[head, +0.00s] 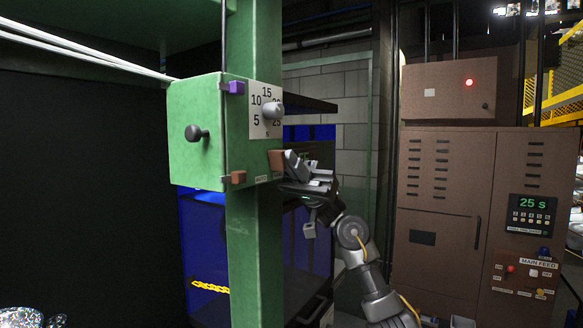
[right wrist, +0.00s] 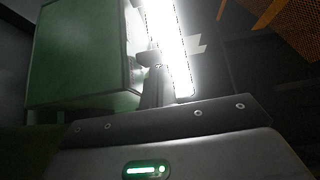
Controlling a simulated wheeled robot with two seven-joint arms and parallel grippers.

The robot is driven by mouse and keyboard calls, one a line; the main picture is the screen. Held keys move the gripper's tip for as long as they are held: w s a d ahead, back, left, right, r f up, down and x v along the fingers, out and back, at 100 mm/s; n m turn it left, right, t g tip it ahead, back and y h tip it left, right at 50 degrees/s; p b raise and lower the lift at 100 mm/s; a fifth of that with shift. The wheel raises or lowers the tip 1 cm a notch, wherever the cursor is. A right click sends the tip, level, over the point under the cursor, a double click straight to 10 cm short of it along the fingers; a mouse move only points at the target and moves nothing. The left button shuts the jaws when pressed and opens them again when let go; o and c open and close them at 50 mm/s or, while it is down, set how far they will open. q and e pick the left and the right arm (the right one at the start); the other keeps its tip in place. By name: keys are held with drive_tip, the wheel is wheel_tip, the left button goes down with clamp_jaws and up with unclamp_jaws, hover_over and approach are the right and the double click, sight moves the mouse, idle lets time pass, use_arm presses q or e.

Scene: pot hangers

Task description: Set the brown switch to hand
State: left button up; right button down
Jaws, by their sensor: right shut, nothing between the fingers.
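A green control box (head: 205,135) is fixed to a green post. A brown switch (head: 276,160) sits low on its right-hand face, under the numbered dial, with small labels (head: 262,179) below that are too small to read. My right gripper (head: 289,160) is shut and empty, its fingertips at the right side of the brown switch. I cannot tell whether they touch it. In the right wrist view, the green box (right wrist: 80,60) is at left and my right gripper (right wrist: 152,58) reaches toward it, partly lost in glare.
A grey knob (head: 272,110) sticks out of the dial above the switch. A black knob (head: 197,132), a purple block (head: 236,88) and another brown block (head: 238,177) are on the box. A brown cabinet (head: 450,220) with a "25 S" display (head: 532,205) stands at right.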

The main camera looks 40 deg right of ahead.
drive_tip(key=shift+s+a, duration=0.15)
drive_tip(key=shift+a, duration=0.05)
drive_tip(key=w+d+b, duration=0.1)
drive_tip(key=w+d, duration=0.2)
drive_tip(key=d, duration=1)
drive_tip(key=shift+w+f+b, duration=0.15)
drive_tip(key=shift+w+b, duration=0.15)
drive_tip(key=shift+w, duration=0.1)
drive_tip(key=shift+a, duration=0.1)
